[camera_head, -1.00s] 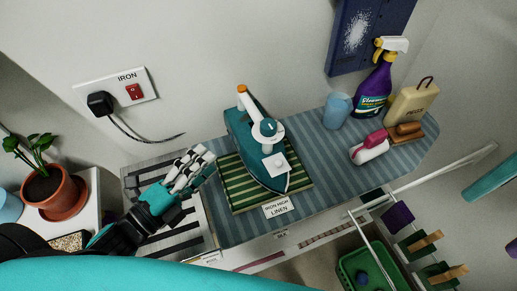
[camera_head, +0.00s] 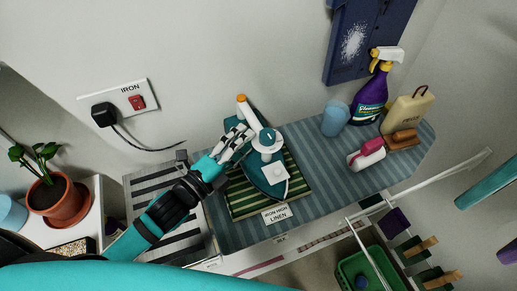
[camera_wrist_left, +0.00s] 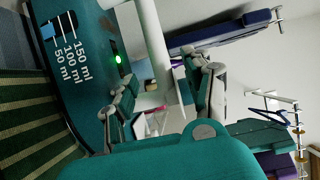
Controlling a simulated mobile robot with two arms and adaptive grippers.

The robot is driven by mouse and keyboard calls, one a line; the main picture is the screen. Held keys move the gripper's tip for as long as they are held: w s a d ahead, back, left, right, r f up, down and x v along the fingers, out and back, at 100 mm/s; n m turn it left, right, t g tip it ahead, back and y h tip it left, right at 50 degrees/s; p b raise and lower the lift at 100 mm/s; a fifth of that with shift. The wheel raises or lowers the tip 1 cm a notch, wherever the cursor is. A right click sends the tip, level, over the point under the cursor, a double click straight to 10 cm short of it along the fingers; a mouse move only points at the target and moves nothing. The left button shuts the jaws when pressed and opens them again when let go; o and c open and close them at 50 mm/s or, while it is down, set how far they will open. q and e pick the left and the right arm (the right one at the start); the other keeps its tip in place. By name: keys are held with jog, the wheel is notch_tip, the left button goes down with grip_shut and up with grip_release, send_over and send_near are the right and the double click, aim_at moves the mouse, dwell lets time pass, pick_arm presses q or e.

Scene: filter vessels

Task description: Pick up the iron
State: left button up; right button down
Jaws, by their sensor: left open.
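The teal and white iron (camera_head: 266,181) with an orange tip (camera_head: 241,98) at its back stands on a green striped mat (camera_head: 240,208) on the ironing board. My left gripper (camera_head: 238,140) is open at the iron's left side, its fingers over the body near the white handle part. In the left wrist view the iron's teal side (camera_wrist_left: 85,75), with its ml marks, fills the left, and the open fingers (camera_wrist_left: 165,90) reach either side of a white upright part. Whether they touch the iron cannot be told. My right gripper is not in view.
The striped board (camera_head: 325,190) holds a blue cup (camera_head: 335,119), a purple spray bottle (camera_head: 371,98), a beige bottle (camera_head: 408,112) and brushes (camera_head: 366,155) at right. A wall socket (camera_head: 122,105) with a black plug and a potted plant (camera_head: 57,200) are at left.

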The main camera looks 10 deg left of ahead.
aim_at(258, 125)
pick_arm(q)
jog(key=p+x, duration=0.1)
jog(key=x, duration=0.4)
jog(key=shift+w+d, duration=0.1)
jog(key=shift+w, duration=0.1)
jog(key=shift+w+d, duration=0.15)
jog(key=shift+w, duration=0.1)
jog(key=shift+s, duration=0.1)
jog(key=shift+c, duration=0.4)
grip_shut()
jog(key=shift+r, duration=0.25)
